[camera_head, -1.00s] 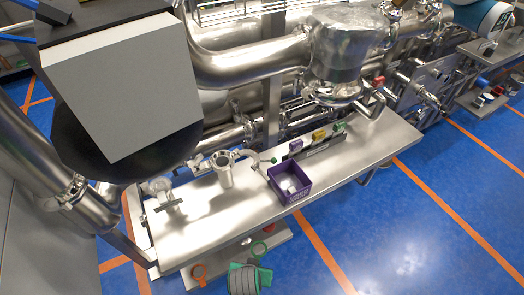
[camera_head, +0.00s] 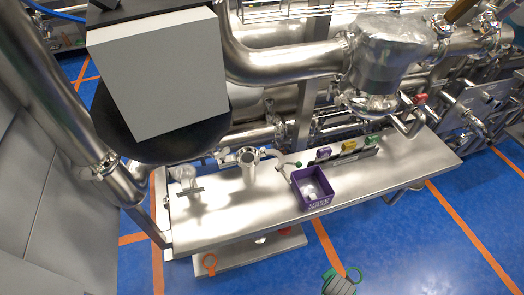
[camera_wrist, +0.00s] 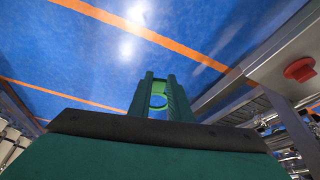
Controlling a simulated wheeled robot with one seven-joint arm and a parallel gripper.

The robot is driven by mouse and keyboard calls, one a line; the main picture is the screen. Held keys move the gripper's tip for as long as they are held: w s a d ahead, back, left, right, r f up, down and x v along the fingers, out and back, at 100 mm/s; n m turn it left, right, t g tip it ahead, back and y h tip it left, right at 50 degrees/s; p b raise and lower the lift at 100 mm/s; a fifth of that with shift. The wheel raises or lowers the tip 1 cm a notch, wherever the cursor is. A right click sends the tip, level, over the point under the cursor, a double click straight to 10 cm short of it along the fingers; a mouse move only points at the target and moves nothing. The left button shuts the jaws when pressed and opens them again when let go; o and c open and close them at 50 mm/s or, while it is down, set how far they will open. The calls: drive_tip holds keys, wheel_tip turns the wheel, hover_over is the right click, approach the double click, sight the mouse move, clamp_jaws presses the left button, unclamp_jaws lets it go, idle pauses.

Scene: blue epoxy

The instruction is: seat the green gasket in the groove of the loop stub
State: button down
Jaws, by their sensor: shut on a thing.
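My gripper (camera_head: 346,276) is shut on the green gasket (camera_head: 355,273), a thin ring, and holds it over the blue floor in front of the bench. In the wrist view the green gasket (camera_wrist: 158,101) shows between the two green fingers (camera_wrist: 160,95). An upright open-topped steel stub (camera_head: 248,160) stands on the bench, with an open clamp beside it. A second, shorter steel fitting (camera_head: 185,178) stands to its left. I cannot tell which of these is the loop stub, and no groove can be made out. The gripper is apart from both.
A purple box (camera_head: 313,188) with pale contents stands on the steel bench (camera_head: 225,222). Purple, yellow and green (camera_head: 372,140) blocks stand behind it. An orange ring (camera_head: 209,262) lies on the lower shelf; a red disc (camera_wrist: 300,69) shows in the wrist view. Large pipes crowd the back.

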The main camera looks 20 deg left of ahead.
drive_tip(key=d+m, duration=0.3)
drive_tip(key=d, duration=1.1)
drive_tip(key=w+d+r, duration=0.3)
drive_tip(key=w+r, duration=0.1)
drive_tip(key=w, duration=0.2)
drive_tip(key=w+a+r+n, duration=0.3)
drive_tip(key=w+a+r, duration=0.4)
drive_tip(key=w+r, duration=0.35)
drive_tip(key=w+a+r+n, duration=0.2)
drive_tip(key=w+a+r, duration=0.4)
drive_tip(key=w+r, duration=0.5)
drive_tip(key=w+a+r+n+t+y, duration=0.1)
drive_tip(key=a+r+n, duration=0.2)
drive_tip(key=a+r, duration=0.6)
drive_tip(key=a+r+n+y, duration=0.2)
drive_tip(key=a+r+n, duration=0.15)
drive_tip(key=a, duration=0.85)
drive_tip(key=s+a+r+n+y, duration=0.1)
drive_tip(key=s+a+r+n, duration=0.1)
drive_tip(key=s+a, duration=0.4)
drive_tip(key=s+a+r+n+y, duration=0.1)
drive_tip(key=s+a+r+n, duration=0.2)
drive_tip(key=a, duration=1.1)
drive_tip(key=s+n, duration=0.1)
drive_tip(key=s, duration=0.2)
drive_tip(key=shift+s+a+g, duration=0.25)
drive_tip(key=shift+s+g, duration=0.15)
